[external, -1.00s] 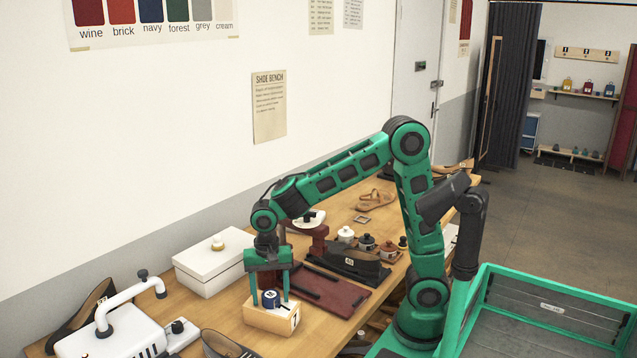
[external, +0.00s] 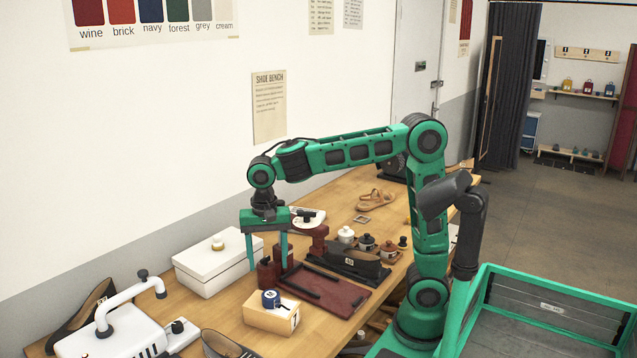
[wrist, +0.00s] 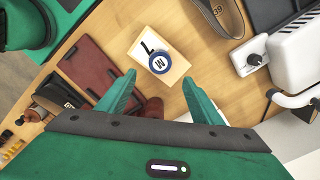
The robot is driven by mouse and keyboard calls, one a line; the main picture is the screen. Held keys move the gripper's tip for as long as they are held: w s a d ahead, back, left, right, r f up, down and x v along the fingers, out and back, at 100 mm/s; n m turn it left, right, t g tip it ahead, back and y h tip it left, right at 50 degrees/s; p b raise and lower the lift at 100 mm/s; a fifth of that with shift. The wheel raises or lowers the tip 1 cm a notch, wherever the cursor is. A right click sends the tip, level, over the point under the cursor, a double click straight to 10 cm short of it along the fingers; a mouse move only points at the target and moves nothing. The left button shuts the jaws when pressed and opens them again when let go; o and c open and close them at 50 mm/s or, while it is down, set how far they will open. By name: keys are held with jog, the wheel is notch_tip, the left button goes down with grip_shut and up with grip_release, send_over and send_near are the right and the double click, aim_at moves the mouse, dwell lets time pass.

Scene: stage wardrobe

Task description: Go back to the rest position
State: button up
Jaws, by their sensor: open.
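My gripper (external: 268,265) is open and empty. It hangs above the bench, pointing down, a little above and behind a light wooden block (external: 258,318). A small blue round piece with a white top (external: 270,299) sits on the block. In the wrist view the blue piece (wrist: 160,63) shows a letter on its white top, and the block (wrist: 176,73) bears a dark mark. Both fingers (wrist: 160,95) are spread apart, with nothing between them.
A white lidded box (external: 212,265) stands behind the block to the left. A dark red mat (external: 335,293) lies to the right, with several small lidded pots (external: 366,243) beyond. A white machine with a bent arm (external: 110,335) stands front left. A green-rimmed bin (external: 560,288) is at right.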

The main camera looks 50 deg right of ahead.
aim_at(272, 292)
jog(key=shift+f, duration=0.1)
notch_tip(272, 292, down, 12)
jog(key=shift+f, duration=0.2)
notch_tip(272, 292, up, 2)
jog(key=shift+r, duration=0.6)
jog(key=shift+f, duration=0.1)
